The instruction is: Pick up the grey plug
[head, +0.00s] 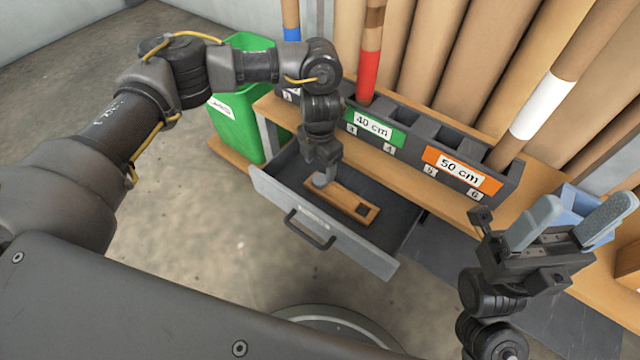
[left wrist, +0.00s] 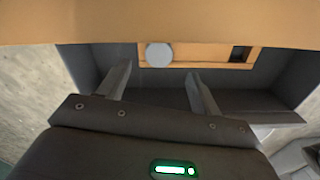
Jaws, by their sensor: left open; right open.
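The grey plug (head: 321,180) has a round top and stands at the left end of a wooden holder (head: 345,203) inside the open drawer (head: 388,218). A dark square recess shows at the holder's other end. My left gripper (head: 322,168) points down into the drawer right above the plug and partly hides it. In the left wrist view the plug (left wrist: 159,54) appears just beyond the open, empty fingers (left wrist: 159,70), roughly centred between them. I cannot tell whether they touch it. My right gripper (head: 572,224) is open and empty at the right, away from the drawer.
The drawer's grey front with its dark handle (head: 310,230) juts out over the floor. A wooden shelf edge (head: 455,205) lies behind it, with a dark rack labelled 40 cm and 50 cm holding tubes. A green bin (head: 235,120) stands left, a blue bin (head: 575,205) right.

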